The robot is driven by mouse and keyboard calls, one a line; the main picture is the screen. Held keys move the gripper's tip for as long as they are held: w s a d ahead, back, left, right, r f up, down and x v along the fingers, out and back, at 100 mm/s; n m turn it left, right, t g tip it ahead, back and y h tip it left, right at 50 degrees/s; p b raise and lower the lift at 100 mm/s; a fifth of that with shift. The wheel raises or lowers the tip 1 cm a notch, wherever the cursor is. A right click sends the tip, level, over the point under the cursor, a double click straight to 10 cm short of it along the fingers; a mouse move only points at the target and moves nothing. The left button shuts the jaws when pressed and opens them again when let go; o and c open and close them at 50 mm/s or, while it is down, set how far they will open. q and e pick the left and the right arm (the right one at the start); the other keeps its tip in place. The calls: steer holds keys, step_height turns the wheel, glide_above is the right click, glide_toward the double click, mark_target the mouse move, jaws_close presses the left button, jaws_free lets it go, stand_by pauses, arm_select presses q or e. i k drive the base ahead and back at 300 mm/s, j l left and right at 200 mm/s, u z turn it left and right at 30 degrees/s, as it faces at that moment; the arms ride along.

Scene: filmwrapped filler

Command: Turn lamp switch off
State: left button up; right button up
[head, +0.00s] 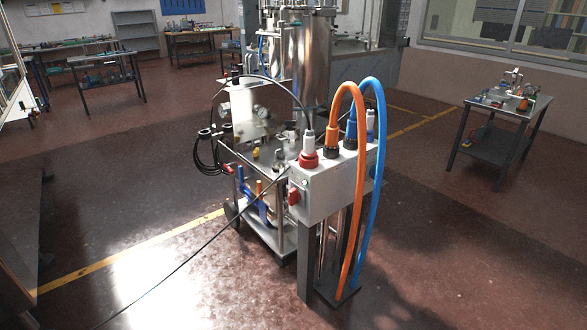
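A grey electrical box (330,185) stands on a post in the middle of the room, in the head view. A red rotary switch (293,196) sits on its left-facing side. A small green spot (307,182), perhaps a lamp or button, shows beside it. I cannot tell the switch's position or whether the spot is lit. Neither of my grippers is in view.
Orange (352,240) and blue (379,200) hoses loop from the box to the floor. A steel cart (262,160) with equipment stands behind it. A black cable crosses the floor at front left. Side table (500,115) at right; floor right of the box is clear.

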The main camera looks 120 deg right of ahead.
mark_target(372, 174)
steer(key=z, duration=4.5)
steer(key=i+l, duration=0.55)
steer(key=i+l+u, duration=0.1)
steer(key=i+l, duration=0.95)
steer(key=l, duration=0.2)
steer(key=i+l+u, duration=0.1)
steer(key=i+l, duration=0.4)
steer(key=l, duration=0.15)
